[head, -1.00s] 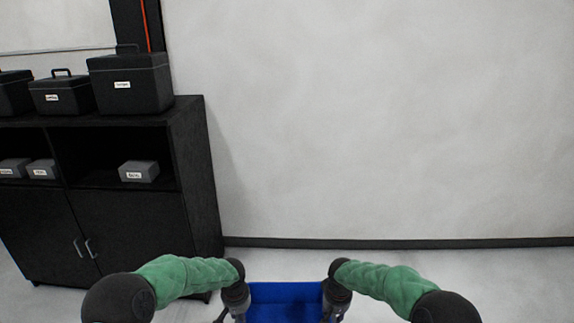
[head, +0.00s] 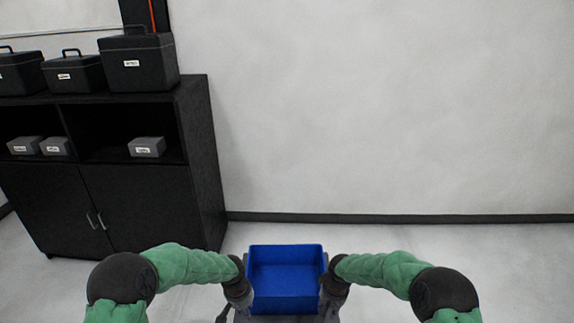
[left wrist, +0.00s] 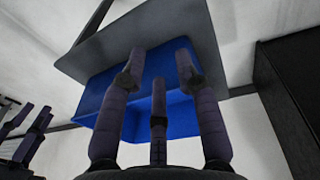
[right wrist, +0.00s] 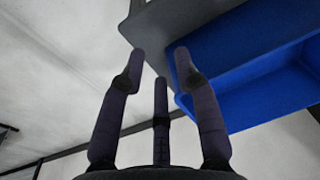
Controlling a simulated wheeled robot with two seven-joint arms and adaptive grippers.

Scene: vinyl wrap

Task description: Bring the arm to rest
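Both arms are bent in front of me, with the grippers low at either side of an empty-looking blue bin (head: 285,285). My left gripper (left wrist: 158,72) has its dark fingers spread, with nothing seen between them. The bin's blue wall (left wrist: 190,128) and a grey flat surface (left wrist: 140,38) lie beyond its fingertips. My right gripper (right wrist: 160,68) is also spread and empty, with the bin (right wrist: 250,75) to the right of its fingers. In the head view, the fingertips are hidden below the wrists. I cannot tell whether any finger touches the bin.
A black cabinet (head: 150,205) stands at the left, with black toolboxes (head: 138,62) on top and small grey labelled boxes (head: 147,147) on its shelf. A bare white wall (head: 400,100) is ahead. The floor (head: 520,260) to the right is clear.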

